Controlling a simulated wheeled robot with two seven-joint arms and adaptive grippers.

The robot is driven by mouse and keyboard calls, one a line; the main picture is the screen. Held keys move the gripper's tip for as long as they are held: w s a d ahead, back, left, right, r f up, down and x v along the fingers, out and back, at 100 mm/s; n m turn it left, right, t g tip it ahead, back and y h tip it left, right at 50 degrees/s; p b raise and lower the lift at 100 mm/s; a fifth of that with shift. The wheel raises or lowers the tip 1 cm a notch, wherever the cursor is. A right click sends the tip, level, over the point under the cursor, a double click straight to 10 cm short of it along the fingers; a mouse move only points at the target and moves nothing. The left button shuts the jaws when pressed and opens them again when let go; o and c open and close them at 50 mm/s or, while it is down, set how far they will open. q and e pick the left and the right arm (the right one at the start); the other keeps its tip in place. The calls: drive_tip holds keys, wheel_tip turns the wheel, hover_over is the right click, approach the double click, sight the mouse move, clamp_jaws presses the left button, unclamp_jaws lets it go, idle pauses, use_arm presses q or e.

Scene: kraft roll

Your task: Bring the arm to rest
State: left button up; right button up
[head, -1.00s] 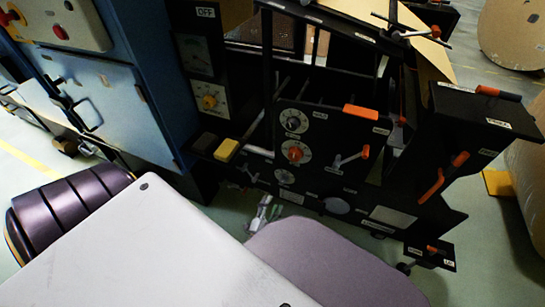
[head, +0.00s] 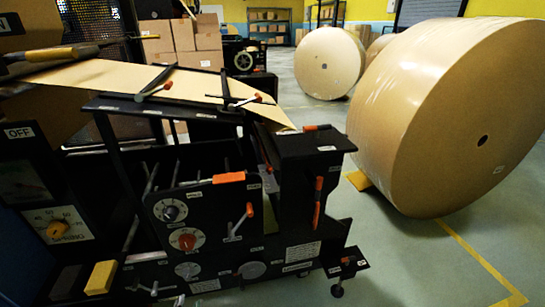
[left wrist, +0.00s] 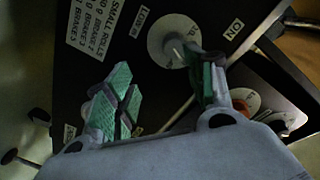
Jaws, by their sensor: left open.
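My left gripper (left wrist: 160,78) shows in the left wrist view with its two green-padded fingers spread apart and nothing between them. It is in front of the black machine panel, near a round pale disc (left wrist: 172,40). Whether the fingers touch the panel, I cannot tell. My right gripper is in neither view.
The machine carries dials, a red knob (head: 186,239), orange-handled levers and a yellow block (head: 101,277). A brown web (head: 150,82) runs over its top. Large kraft rolls stand behind, one (head: 440,120) close on the right. Green floor is open at the lower right.

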use_arm(q)
drive_tip(key=s+d+r+n+g+h, duration=0.2)
drive_tip(key=s+d+r+g, duration=0.3)
drive_tip(key=d, duration=0.3)
drive_tip(key=s+d+r+n+g+h+p, duration=0.1)
drive_tip(key=s+d+r+g+h, duration=0.3)
drive_tip(key=s+d, duration=0.4)
drive_tip(key=d+r+n+g, duration=0.1)
drive_tip(key=g, duration=0.1)
drive_tip(key=shift+r+g, duration=0.4)
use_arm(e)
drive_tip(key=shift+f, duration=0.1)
use_arm(q)
drive_tip(key=shift+s+f+p, duration=0.1)
drive_tip(key=shift+f+p, duration=0.05)
drive_tip(key=shift+p, duration=0.3)
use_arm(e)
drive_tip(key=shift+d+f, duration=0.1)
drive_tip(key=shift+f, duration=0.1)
use_arm(q)
drive_tip(key=shift+f+p, duration=0.2)
drive_tip(key=shift+p, duration=0.3)
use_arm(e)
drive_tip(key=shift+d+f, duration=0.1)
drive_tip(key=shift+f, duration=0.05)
